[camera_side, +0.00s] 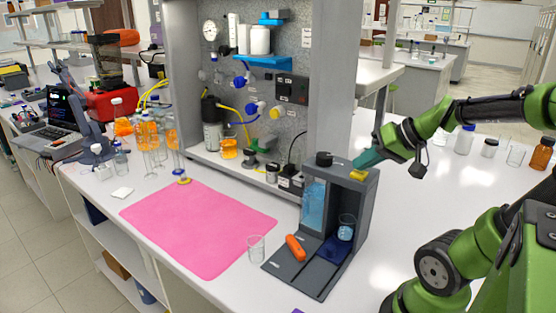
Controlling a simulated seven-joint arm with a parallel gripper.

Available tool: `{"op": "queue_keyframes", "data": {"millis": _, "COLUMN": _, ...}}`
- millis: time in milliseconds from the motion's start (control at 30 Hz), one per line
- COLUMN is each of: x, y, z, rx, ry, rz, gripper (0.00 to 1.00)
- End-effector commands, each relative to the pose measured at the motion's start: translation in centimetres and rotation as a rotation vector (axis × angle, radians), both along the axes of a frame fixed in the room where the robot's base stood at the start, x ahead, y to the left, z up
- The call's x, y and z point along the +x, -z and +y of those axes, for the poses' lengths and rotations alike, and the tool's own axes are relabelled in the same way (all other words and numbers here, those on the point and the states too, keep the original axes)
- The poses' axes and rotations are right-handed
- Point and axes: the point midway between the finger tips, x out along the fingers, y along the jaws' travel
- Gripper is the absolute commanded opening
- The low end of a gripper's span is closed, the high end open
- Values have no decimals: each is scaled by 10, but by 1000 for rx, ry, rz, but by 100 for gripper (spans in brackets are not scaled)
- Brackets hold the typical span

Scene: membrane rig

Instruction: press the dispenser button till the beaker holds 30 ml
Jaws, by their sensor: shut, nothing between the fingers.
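The grey dispenser (368,203) stands on the white bench, right of the pink mat, with blue liquid behind a clear window (314,205). A black knob (324,158) and a yellow button (358,175) are on its top. A small glass beaker (346,229) stands in the dispenser's bay on a dark blue pad and holds some light blue liquid; its level cannot be read at this size. My gripper (358,163) is shut and empty, its teal fingers tilted down at the yellow button. I cannot tell if the fingertips touch it.
An orange object (296,247) lies on the dispenser's base. An empty beaker (256,248) stands left of it. The pink mat (200,228) is bare. A grey pegboard rig (290,50) rises behind. Several bottles (464,140) stand at the back right.

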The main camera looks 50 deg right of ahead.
Motion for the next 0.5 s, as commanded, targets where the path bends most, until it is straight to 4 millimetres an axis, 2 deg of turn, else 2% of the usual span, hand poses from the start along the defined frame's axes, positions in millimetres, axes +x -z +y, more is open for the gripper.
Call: {"op": "queue_keyframes", "data": {"millis": 500, "x": 0, "y": 6, "z": 0, "rx": 2, "ry": 0, "rz": 2, "gripper": 0}}
